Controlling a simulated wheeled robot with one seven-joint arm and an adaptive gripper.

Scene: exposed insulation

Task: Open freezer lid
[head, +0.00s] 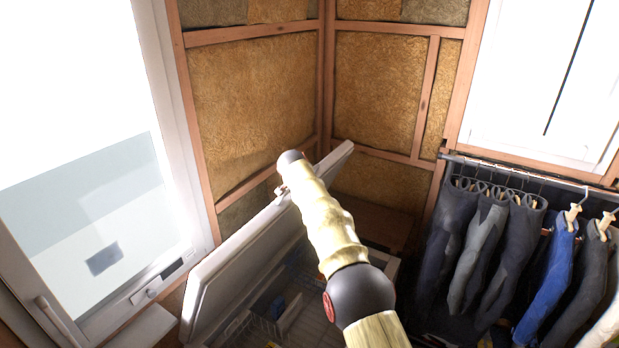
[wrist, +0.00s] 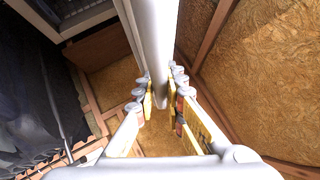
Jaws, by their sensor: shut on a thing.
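The white freezer lid (head: 240,244) stands raised at a steep tilt in the head view, its long edge running up to the right. The freezer (head: 383,262) below is open, and a wire basket with a few small items shows inside. My gripper (head: 281,191) is at the lid's upper edge, partly hidden by my own arm. In the wrist view the fingers of my gripper (wrist: 162,95) are on both sides of the lid's edge (wrist: 157,50), shut on it. Much of the freezer is hidden behind my arm.
Dark clothes (head: 478,245) and a blue garment (head: 560,262) hang from a rail at the right. A bright window (head: 85,150) is at the left, close to the lid. Insulated, wood-framed walls (head: 255,105) stand behind the lid.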

